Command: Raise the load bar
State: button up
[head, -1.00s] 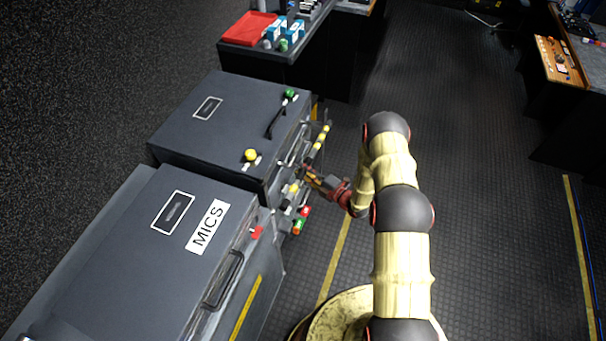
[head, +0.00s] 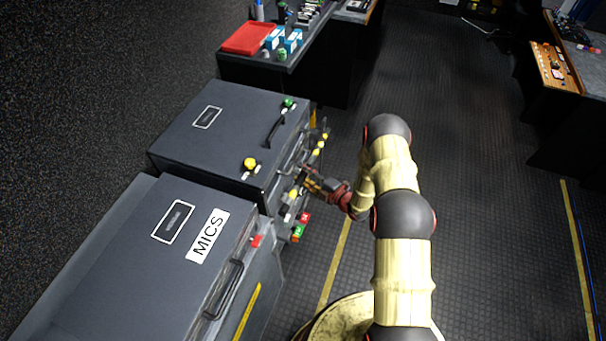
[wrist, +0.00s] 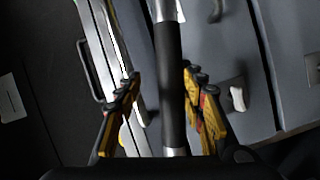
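A silver bar with a black grip sleeve, which looks like the load bar (wrist: 172,85), runs up the middle of the wrist view. My gripper (wrist: 162,72) is open, with one yellow-and-black finger on each side of this bar. The right finger looks close to the sleeve, and a gap shows at the left finger. I cannot tell whether either touches. In the head view my gripper (head: 305,174) is at the front face of the dark grey cases, among small bars and coloured knobs. The bar is hard to pick out there.
A grey case (head: 225,130) with green and yellow knobs and a case labelled MICS (head: 150,235) stand left of my arm. A desk with a red tray (head: 246,38) is behind them. The floor (head: 480,210) to the right is clear. A console (head: 553,72) stands far right.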

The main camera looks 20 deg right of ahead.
jog(key=v, duration=1.2)
dwell(0.5)
